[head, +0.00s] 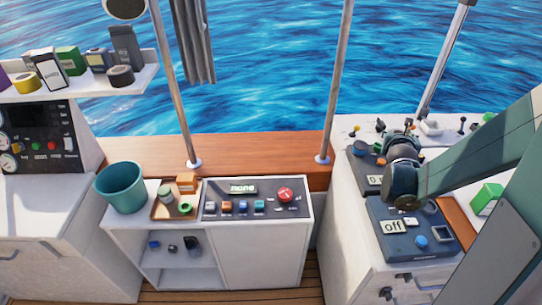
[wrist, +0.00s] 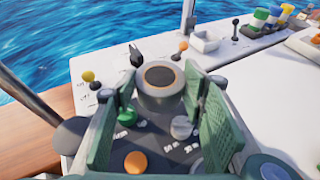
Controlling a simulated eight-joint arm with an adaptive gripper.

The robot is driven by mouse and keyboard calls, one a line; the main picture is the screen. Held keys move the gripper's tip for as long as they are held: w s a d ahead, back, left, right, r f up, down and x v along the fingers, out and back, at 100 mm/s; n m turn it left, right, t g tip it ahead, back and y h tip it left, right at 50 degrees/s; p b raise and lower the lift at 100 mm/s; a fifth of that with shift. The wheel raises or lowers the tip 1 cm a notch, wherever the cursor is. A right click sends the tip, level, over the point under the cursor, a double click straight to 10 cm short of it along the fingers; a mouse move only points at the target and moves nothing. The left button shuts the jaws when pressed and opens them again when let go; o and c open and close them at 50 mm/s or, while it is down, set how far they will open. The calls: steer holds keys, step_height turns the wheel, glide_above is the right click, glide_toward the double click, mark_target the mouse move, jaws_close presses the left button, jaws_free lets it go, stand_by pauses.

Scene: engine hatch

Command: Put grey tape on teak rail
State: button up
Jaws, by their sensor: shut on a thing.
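In the wrist view, the grey tape (wrist: 160,98) is a grey roll with a tan ring and a dark centre. My gripper (wrist: 160,87) has its green fingers on either side of it and is shut on it. The roll is above a dark control panel. In the head view, my gripper (head: 400,137) is over the right-hand console, and the roll is not clear there. The teak rail (head: 255,150) is the long brown ledge along the water, to the left of my gripper. Part of it also shows at the left of the wrist view (wrist: 30,145).
Two upright poles (head: 335,85) (head: 175,85) rise from the rail. An orange knob (wrist: 135,162) and a green button (wrist: 127,112) are under my gripper. A teal bucket (head: 121,188) stands at left. The rail between the poles looks clear.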

steer(key=w+a+n+t+y, duration=0.1)
steer(key=w+a, duration=0.2)
steer(key=a, duration=0.8)
steer(key=w+a+n+y, duration=0.2)
steer(key=w+a, duration=0.2)
steer(key=a, duration=0.7)
steer(key=w+a+f+n+y, duration=0.1)
steer(key=w+a+f, duration=0.3)
steer(key=a, duration=0.4)
steer(key=w+a+f+n+y+b, duration=0.1)
steer(key=w+a+f, duration=0.3)
steer(key=a, duration=0.3)
steer(key=w+a+f+y, duration=0.1)
steer(key=w+a+f, duration=0.3)
steer(key=a, duration=0.4)
steer(key=shift+w+a+n+t+b, duration=0.2)
steer(key=shift+a+n+t+b, duration=0.1)
steer(key=shift+n+t, duration=0.1)
steer(key=shift+f, duration=0.2)
steer(key=shift+f+b, duration=0.8)
steer(key=shift+f, duration=2.25)
steer(key=shift+f+b, duration=0.45)
steer(key=shift+f, duration=1.4)
steer(key=shift+f, duration=0.15)
